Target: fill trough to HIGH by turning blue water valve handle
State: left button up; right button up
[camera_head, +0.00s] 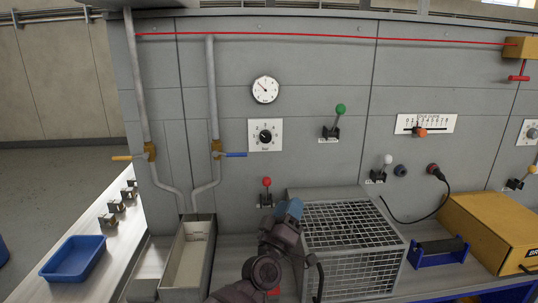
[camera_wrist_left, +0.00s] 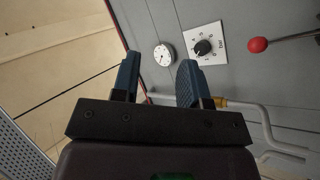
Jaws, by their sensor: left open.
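The blue water valve handle (camera_head: 236,155) sticks out level to the right from a brass valve body (camera_head: 216,147) on the right-hand pipe. That pipe bends down to the narrow trough (camera_head: 209,262), whose pale inside shows; I cannot read a water level. My left gripper (camera_head: 290,209) is open and empty, below and right of the handle and apart from it. In the left wrist view its blue fingers (camera_wrist_left: 158,82) are spread toward the panel. A brass part (camera_wrist_left: 220,102) and pipe show behind the right finger; the blue handle cannot be made out there. My right gripper is not in view.
An orange handle (camera_head: 121,158) sits on the left pipe. A dial (camera_head: 265,136), a round gauge (camera_head: 265,90) and a red-knobbed lever (camera_head: 267,183) are on the panel. A wire cage (camera_head: 350,225) stands right of my gripper. A blue tray (camera_head: 73,258) lies at left.

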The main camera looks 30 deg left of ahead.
aim_at(241, 154)
pick_arm(q)
jog(key=w+a+r+n+g+y, duration=0.2)
jog(key=w+a+n+g+y, duration=0.1)
jog(key=n+g+y, duration=0.6)
jog(key=w+a+r+n+g+y, duration=0.3)
jog(key=a+n+g+y, duration=0.3)
jog(key=n, duration=1.1)
jog(key=shift+w+a+r+n+g+y, duration=0.15)
jog(key=shift+w+n+g+y, duration=0.4)
jog(key=shift+g+y, duration=1.45)
jog(key=shift+w, duration=0.2)
jog(key=shift+b+x, duration=0.3)
jog(key=shift+x, duration=5.1)
jog(key=shift+c, duration=0.2)
grip_shut()
